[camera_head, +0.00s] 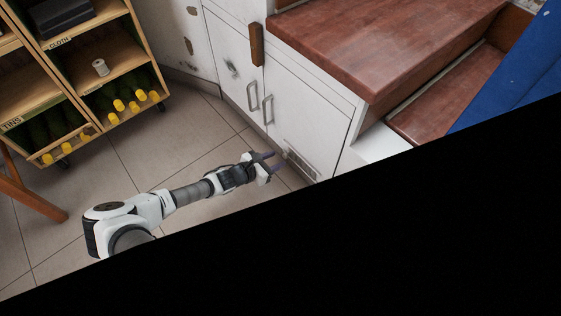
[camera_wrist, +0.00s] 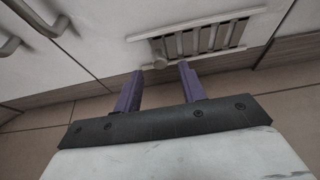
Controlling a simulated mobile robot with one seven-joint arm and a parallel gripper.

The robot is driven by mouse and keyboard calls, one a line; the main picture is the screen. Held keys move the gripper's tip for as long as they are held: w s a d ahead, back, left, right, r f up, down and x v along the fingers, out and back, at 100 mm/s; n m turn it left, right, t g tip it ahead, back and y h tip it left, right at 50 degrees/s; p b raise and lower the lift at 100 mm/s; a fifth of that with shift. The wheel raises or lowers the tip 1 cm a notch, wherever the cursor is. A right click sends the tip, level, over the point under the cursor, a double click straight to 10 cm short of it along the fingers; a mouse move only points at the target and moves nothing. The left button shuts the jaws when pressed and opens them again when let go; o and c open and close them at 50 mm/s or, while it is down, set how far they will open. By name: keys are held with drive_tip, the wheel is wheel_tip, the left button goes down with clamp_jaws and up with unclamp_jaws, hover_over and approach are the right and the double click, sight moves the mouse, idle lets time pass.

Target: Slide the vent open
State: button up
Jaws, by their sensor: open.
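The vent (camera_head: 302,164) is a pale slatted grille set low in the white cabinet front under the wooden steps. In the wrist view the vent (camera_wrist: 200,40) shows upright slats with dark gaps between them and a small round knob (camera_wrist: 159,63) at its lower left. My gripper (camera_head: 276,161) is open and empty, just left of the vent. In the wrist view its two purple fingers (camera_wrist: 160,74) point at the vent's lower left part, with the knob between the fingertips in the picture. I cannot tell whether either finger touches the knob.
Two cabinet handles (camera_head: 260,102) stick out from the white doors left of the vent. A wooden shelf unit (camera_head: 112,72) with bottles stands at the upper left. The tiled floor (camera_head: 150,150) between is clear. A black area hides the lower right of the head view.

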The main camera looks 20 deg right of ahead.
drive_tip(key=shift+b+x, duration=0.4)
drive_tip(key=shift+x, duration=1.3)
clamp_jaws()
